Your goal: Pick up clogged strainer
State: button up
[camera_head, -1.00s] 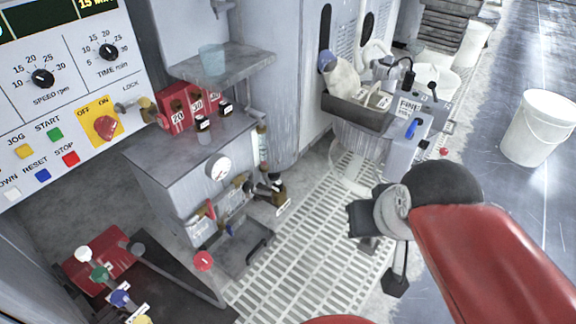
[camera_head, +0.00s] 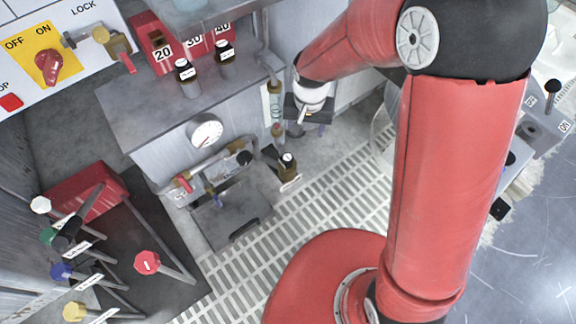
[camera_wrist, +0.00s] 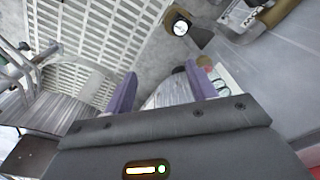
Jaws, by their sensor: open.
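A brownish brass piece with a dark, round-ended part (camera_head: 286,168) stands by the right end of the pipework, near the grating; I take it for the strainer but cannot tell for certain. A similar brass piece with a dark ring and pale round end (camera_wrist: 180,26) is at the top of the wrist view, beyond the fingertips. My gripper (camera_wrist: 158,88) is open, its two purple fingers apart with nothing held between them. In the head view my gripper (camera_head: 304,124) hangs above and slightly right of the brass piece, apart from it; its fingertips are hard to make out.
A grey cabinet with a pressure gauge (camera_head: 205,132) and small dark bottles stands left of the gripper. Brass pipework with a red lever (camera_head: 184,183) runs along its front. Coloured knobs on rods (camera_head: 147,262) stand at lower left. White grating (camera_head: 300,220) covers the floor.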

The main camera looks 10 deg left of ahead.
send_over(287, 157)
jog(key=shift+g, duration=0.4)
jog(key=f, duration=0.7)
jog(key=shift+d+f+b, duration=0.3)
jog(key=f, duration=0.2)
jog(key=f+b, duration=0.1)
jog(key=f, duration=0.5)
jog(key=shift+a, duration=0.3)
jog(key=c, duration=1.1)
